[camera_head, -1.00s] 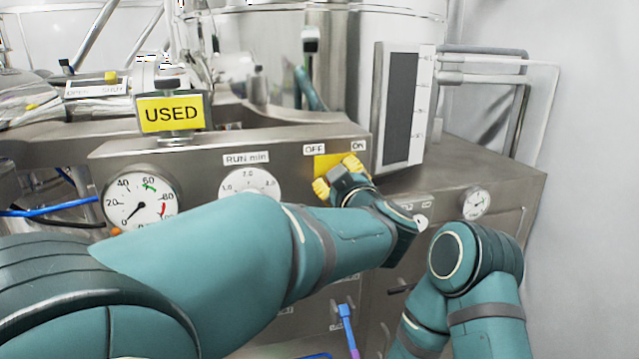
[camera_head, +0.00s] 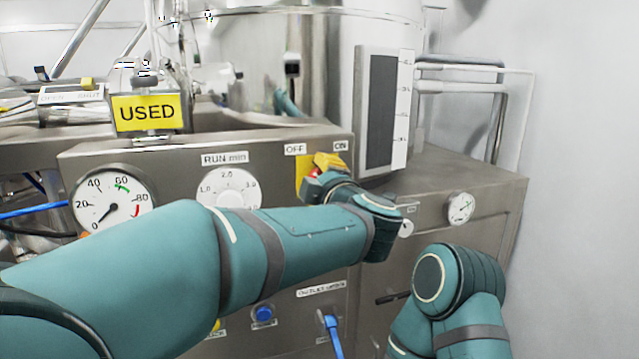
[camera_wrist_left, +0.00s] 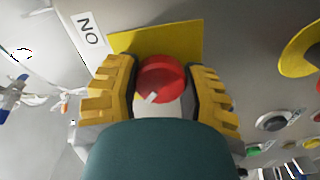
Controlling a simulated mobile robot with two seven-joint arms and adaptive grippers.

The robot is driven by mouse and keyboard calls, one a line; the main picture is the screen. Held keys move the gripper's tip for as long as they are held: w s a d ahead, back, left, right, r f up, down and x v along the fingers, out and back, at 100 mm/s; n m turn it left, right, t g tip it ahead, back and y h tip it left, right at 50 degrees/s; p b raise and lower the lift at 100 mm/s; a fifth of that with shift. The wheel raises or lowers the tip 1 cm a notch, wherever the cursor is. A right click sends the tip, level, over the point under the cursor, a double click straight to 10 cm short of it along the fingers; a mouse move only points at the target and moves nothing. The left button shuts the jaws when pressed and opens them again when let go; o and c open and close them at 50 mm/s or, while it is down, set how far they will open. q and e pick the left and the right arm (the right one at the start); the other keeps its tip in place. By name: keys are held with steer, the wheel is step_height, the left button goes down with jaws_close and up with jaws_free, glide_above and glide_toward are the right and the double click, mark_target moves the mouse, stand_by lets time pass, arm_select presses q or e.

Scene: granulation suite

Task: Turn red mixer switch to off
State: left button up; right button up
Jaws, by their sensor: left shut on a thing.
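The red mixer switch (camera_wrist_left: 161,80) is a round red knob with a white mark, on a yellow plate (camera_wrist_left: 165,40) on the steel panel. In the head view a little of the red switch (camera_head: 313,172) shows beside my left gripper (camera_head: 322,168), below the OFF label (camera_head: 295,149) and ON label (camera_head: 340,146). In the wrist view the yellow fingers of my left gripper (camera_wrist_left: 163,90) sit on both sides of the knob, shut on it. The white mark is at the knob's lower left there. My right gripper is out of view.
A RUN min dial (camera_head: 228,190) and a pressure gauge (camera_head: 112,201) are left of the switch. A yellow USED sign (camera_head: 147,113) stands above. A tall level gauge (camera_head: 382,110) rises at the right. Coloured buttons (camera_wrist_left: 272,122) show in the wrist view.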

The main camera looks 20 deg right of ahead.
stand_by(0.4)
arm_select(q)
steer(key=o, duration=1.2)
steer(key=s, duration=0.7)
steer(key=shift+s, duration=0.25)
steer(key=shift+d, duration=0.1)
